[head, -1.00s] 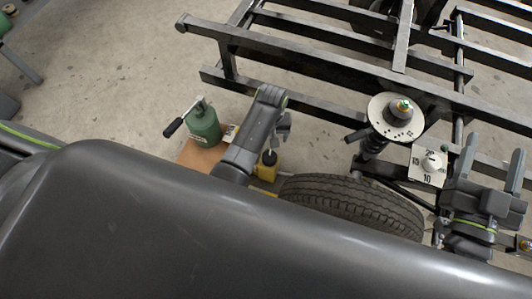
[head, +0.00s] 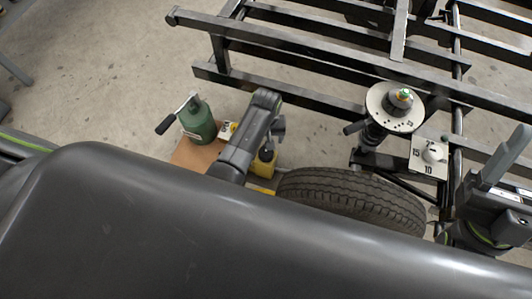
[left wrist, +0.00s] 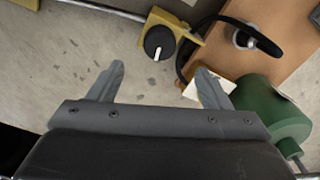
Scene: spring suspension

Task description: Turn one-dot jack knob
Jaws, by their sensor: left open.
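In the left wrist view a round black knob (left wrist: 159,42) with a white pointer line sits on a yellow jack part (left wrist: 172,24). I cannot make out any dots. My left gripper (left wrist: 159,82) is open and empty, its two fingers apart with the knob ahead, between their lines and not touched. In the head view the yellow jack (head: 263,166) stands beside the tire, partly behind my left arm. My left gripper (head: 278,128) is near it, mostly hidden by its own arm. My right gripper (head: 507,160) is at the right edge, partly cut off.
A green bottle-like pump (head: 198,122) with a black-handled lever stands on a brown board (head: 188,157). A tire (head: 350,200), a spring unit with a round plate (head: 395,122), a numbered dial card (head: 429,160) and black frame rails (head: 300,55) lie to the right and behind.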

